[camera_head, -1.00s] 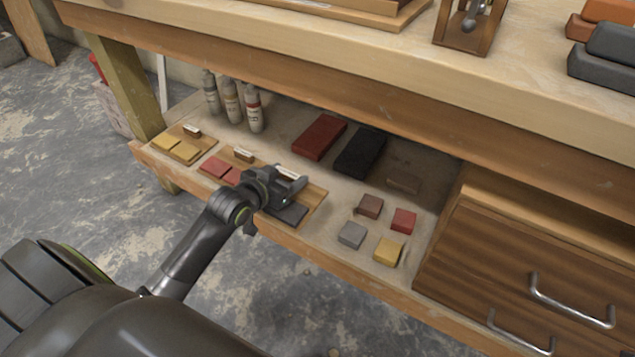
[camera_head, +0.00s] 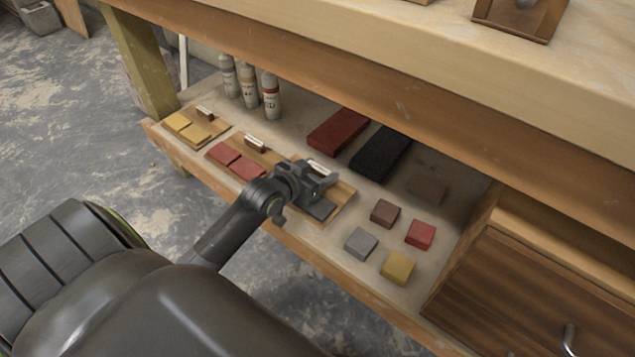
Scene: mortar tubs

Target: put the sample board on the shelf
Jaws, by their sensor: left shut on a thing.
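A sample board (camera_head: 343,195) of light wood with dark grey tiles lies at the front edge of the shelf under the workbench. My left gripper (camera_head: 322,180) is over this board and shut on it, by its raised handle as far as I can see. The gripper hides much of the board and its tiles. The board looks flat on the shelf (camera_head: 330,240), or very close to it; I cannot tell if there is a gap. A board with red tiles (camera_head: 236,161) and a board with yellow tiles (camera_head: 190,127) lie to its left. My right gripper is not in view.
Several bottles (camera_head: 250,90) stand behind the boards. A red block (camera_head: 338,131) and a black block (camera_head: 380,154) lie behind my gripper. Several small colored blocks (camera_head: 385,213) lie to the right, before a drawer cabinet (camera_head: 530,290). The bench top (camera_head: 400,45) overhangs the shelf.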

